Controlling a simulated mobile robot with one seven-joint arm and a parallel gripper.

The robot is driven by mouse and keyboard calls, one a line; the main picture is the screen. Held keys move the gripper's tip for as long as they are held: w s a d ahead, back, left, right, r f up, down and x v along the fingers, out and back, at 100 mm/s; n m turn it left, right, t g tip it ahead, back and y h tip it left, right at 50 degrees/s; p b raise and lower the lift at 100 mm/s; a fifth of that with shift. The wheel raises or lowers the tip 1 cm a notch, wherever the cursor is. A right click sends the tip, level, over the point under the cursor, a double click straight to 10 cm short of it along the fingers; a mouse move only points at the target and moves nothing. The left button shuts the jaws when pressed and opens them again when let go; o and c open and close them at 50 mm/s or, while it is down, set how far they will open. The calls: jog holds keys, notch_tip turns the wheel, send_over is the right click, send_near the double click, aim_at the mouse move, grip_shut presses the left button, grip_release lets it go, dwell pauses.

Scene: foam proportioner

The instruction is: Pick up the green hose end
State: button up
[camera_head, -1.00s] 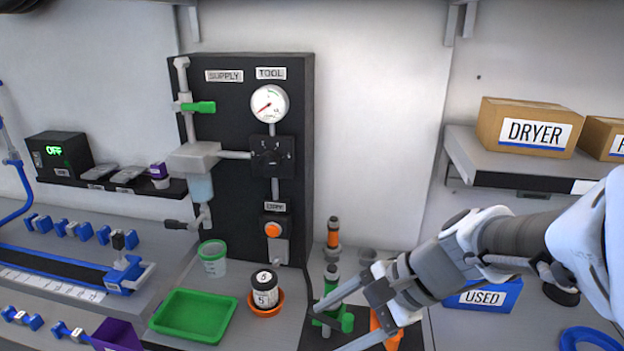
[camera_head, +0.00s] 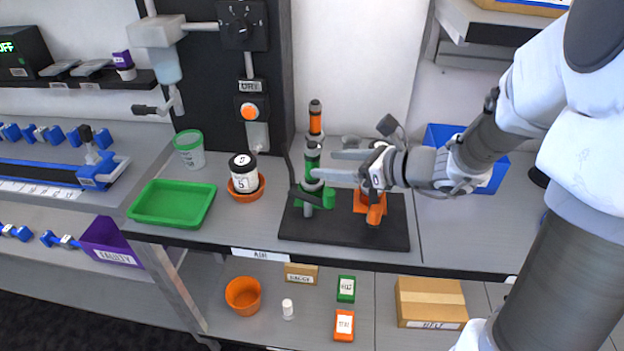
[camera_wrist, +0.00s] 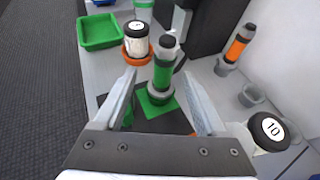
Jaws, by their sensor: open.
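The green hose end (camera_head: 312,158) stands upright in a green holder (camera_head: 328,198) on a black base plate (camera_head: 345,234). It has a green body with grey and dark bands; in the wrist view the green hose end (camera_wrist: 163,76) lies between and beyond my two fingers. My gripper (camera_head: 325,165) is open and roughly level, its fingertips close to the hose end from the right. In the wrist view my gripper (camera_wrist: 157,78) holds nothing. Whether a finger touches the hose end I cannot tell.
An orange-banded hose end (camera_head: 315,118) stands behind. An orange holder (camera_head: 370,205) is on the plate below my gripper. A black-lidded jar (camera_head: 243,182) in an orange dish and a green tray (camera_head: 172,204) stand left. A blue bin (camera_head: 440,137) is behind my arm.

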aim_at(303, 179)
jog(key=b+x, duration=0.1)
jog(key=x, duration=0.8)
jog(key=shift+w+d+r+b, duration=0.15)
jog(key=shift+w+d+b, duration=0.1)
jog(key=shift+b, duration=0.15)
jog(key=shift+c, duration=0.2)
grip_shut()
